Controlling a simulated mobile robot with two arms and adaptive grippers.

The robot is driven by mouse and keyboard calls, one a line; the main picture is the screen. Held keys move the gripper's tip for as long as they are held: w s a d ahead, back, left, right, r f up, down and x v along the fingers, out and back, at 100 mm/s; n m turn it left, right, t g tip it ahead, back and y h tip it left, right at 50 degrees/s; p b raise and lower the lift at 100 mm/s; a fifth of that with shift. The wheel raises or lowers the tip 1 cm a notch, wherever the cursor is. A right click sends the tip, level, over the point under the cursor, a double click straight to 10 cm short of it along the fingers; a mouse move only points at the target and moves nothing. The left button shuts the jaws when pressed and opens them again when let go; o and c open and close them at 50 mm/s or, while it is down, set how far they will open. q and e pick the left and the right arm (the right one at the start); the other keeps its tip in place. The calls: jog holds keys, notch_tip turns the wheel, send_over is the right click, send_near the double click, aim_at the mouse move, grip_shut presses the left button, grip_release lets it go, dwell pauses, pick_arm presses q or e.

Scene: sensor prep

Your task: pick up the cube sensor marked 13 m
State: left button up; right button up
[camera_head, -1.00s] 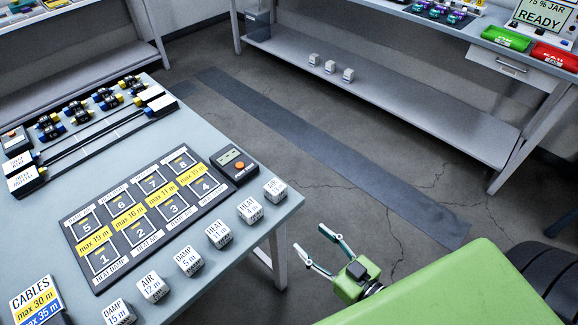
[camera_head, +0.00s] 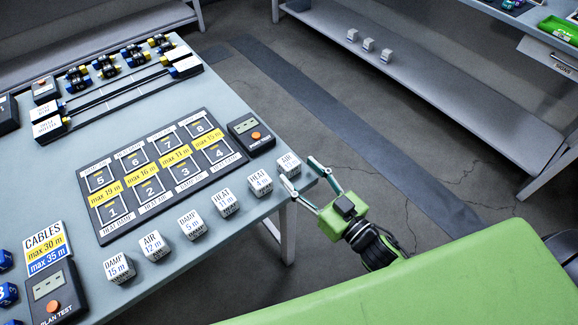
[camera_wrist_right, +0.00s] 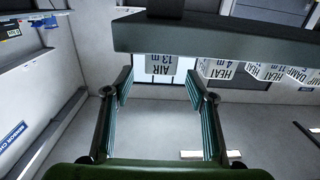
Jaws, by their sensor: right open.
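The white cube sensor marked AIR 13 m (camera_head: 289,163) sits at the right end of the row of cubes, near the table's right corner. It also shows upside down in the right wrist view (camera_wrist_right: 158,66), ahead of and between my fingertips. My right gripper (camera_head: 301,172) is open and empty, its fingers pointing at this cube from the table's edge. In the right wrist view the open fingers (camera_wrist_right: 158,84) stand apart on both sides of the cube's line. I cannot tell whether a finger touches it. My left gripper is out of view.
The HEAT 4 m cube (camera_head: 260,183) stands close beside it, with several more cubes along the front edge. A black numbered board (camera_head: 128,228) and a tester with an orange button (camera_head: 250,133) lie behind. A shelf (camera_head: 440,90) stands across the floor.

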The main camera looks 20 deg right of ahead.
aim_at(295, 168)
jog(key=b+x, duration=0.1)
jog(key=x, duration=0.3)
jog(key=shift+w+a, duration=0.15)
jog(key=shift+w, duration=0.1)
jog(key=shift+c, duration=0.2)
jog(key=c, duration=1.1)
jog(key=shift+c, duration=0.2)
